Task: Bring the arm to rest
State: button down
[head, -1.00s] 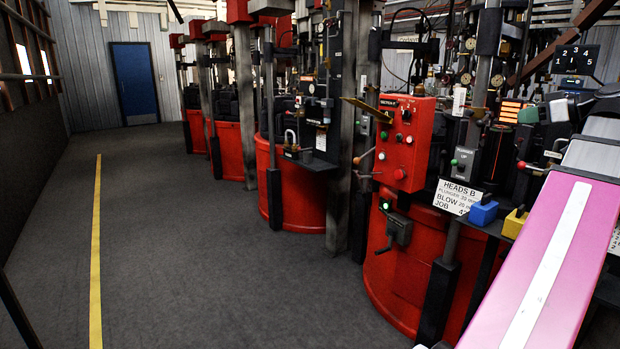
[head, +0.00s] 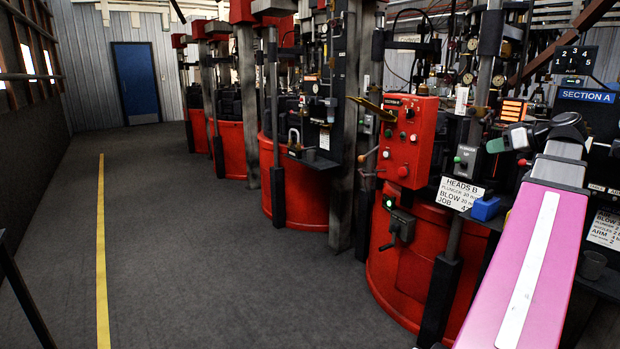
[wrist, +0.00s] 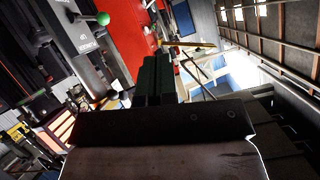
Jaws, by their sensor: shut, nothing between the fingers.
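My arm (head: 530,265), pink with a white stripe, reaches up from the lower right of the head view. My gripper (head: 497,145) is at its far end, small and partly hidden by the wrist. In the wrist view the dark green fingers of my gripper (wrist: 157,68) lie together with nothing between them. They point toward the red control panel (wrist: 130,35), which also shows left of the gripper in the head view (head: 407,140). A grey plunger box (head: 466,158) with a green button stands just left of the gripper; I cannot tell the exact gap.
Red round mould machines (head: 300,190) with upright posts line the right side. A blue block (head: 485,209) sits beside the HEADS B card (head: 459,194). A dark panel with a SECTION A sign (head: 587,96) stands right of my arm. The floor (head: 190,240) on the left is clear.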

jog(key=w+a+f+m+g+h, duration=0.1)
jog(key=w+a+f+g, duration=0.1)
jog(key=a+f, duration=0.5)
jog(key=w+a+f+m+g+h, duration=0.1)
jog(key=w+a+f+m, duration=0.15)
jog(key=f, duration=0.85)
jog(key=w+a+f+m+g+h, duration=0.1)
jog(key=w+a+f+g, duration=0.1)
jog(key=a+f, duration=0.55)
jog(key=s+a+f+g+h, duration=0.1)
jog(key=s+a+f, duration=0.2)
jog(key=f, duration=0.6)
jog(key=s+a+f+g+h, duration=0.2)
jog(key=s+a+f, duration=0.1)
jog(key=a+f, duration=0.5)
jog(key=s+a+f+g+h, duration=0.2)
jog(key=a+f, duration=0.3)
jog(key=f, duration=0.5)
jog(key=shift+s+a+f, duration=0.15)
jog(key=shift+s+f, duration=0.15)
jog(key=shift+s, duration=0.45)
